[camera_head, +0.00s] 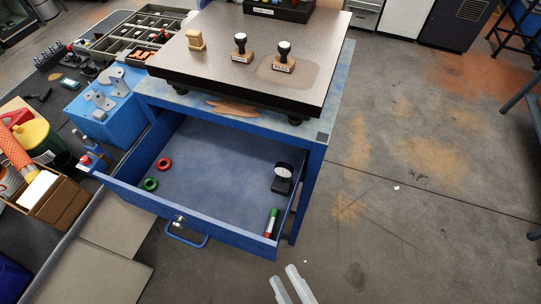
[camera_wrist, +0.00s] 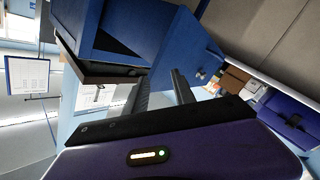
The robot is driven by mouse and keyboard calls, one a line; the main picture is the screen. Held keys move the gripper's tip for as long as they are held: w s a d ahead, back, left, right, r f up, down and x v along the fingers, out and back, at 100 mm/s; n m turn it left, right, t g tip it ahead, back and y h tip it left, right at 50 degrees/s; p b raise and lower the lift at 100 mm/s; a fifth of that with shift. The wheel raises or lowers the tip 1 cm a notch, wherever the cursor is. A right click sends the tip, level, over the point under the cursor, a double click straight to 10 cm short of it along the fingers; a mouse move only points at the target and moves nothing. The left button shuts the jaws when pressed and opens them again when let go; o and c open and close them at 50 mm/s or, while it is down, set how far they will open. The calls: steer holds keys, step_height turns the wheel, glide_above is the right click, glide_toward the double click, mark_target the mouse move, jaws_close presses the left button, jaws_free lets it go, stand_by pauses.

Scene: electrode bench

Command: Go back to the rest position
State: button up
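My gripper (camera_head: 290,285) shows at the bottom edge of the head view, as two pale fingers side by side with a gap between them. It is in front of the open blue drawer (camera_head: 140,197), to the right of the drawer's handle (camera_head: 187,238), apart from it. In the wrist view the two dark fingers (camera_wrist: 162,92) stand apart with nothing held between them. The blue cabinet (camera_wrist: 135,30) shows beyond them. The rest of my arm is hidden in the head view.
The drawer holds a red ring (camera_head: 163,164), a green ring (camera_head: 150,184), a black gauge (camera_head: 283,178) and a red-and-green marker (camera_head: 271,222). Stamps (camera_head: 284,58) stand on the stone plate (camera_head: 185,70) above. Cluttered boxes (camera_head: 60,205) lie left.

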steer(key=s+d+r+m+h, duration=0.4)
steer(key=d+r+m, duration=0.1)
steer(key=d, duration=0.3)
steer(key=s+d+r+m+h, duration=0.4)
steer(key=d+r+m, duration=0.1)
steer(key=d+m, duration=0.3)
steer(key=shift+d+r+g, duration=0.25)
steer(key=shift+g, duration=0.05)
